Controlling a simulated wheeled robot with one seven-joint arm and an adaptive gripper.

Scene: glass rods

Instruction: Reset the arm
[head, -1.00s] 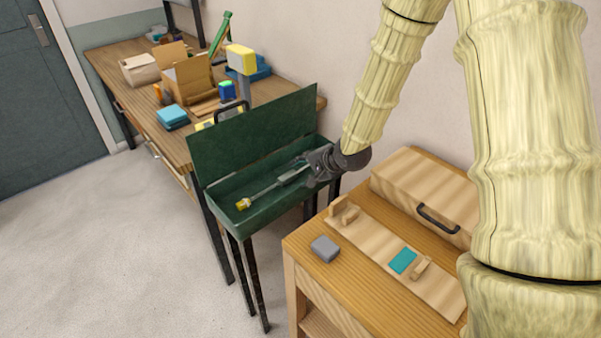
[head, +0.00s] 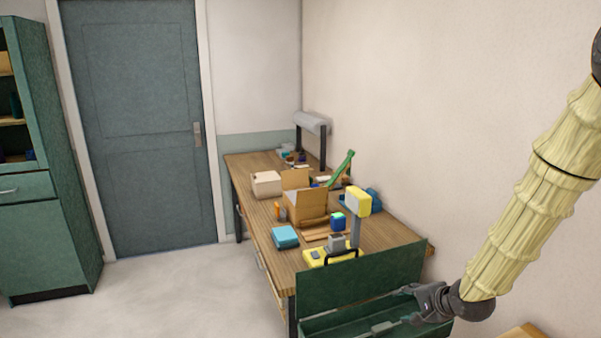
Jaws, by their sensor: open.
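My gripper (head: 415,305) is at the lower right of the head view, at the end of my pale, bamboo-like arm. It is over the open green metal box (head: 375,280), in front of its raised lid. The jaws are open. A grey tool (head: 382,328) lies in the box below and left of the gripper, and most of it is cut off by the bottom edge of the frame. I cannot tell whether the gripper touches it.
A long wooden workbench (head: 262,218) behind the box carries an open carton (head: 305,208), a blue box (head: 285,237), a yellow-headed device (head: 357,201) and other items. A wooden corner (head: 522,332) shows at lower right. Bare floor (head: 180,290) lies left, before a dark door (head: 135,130).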

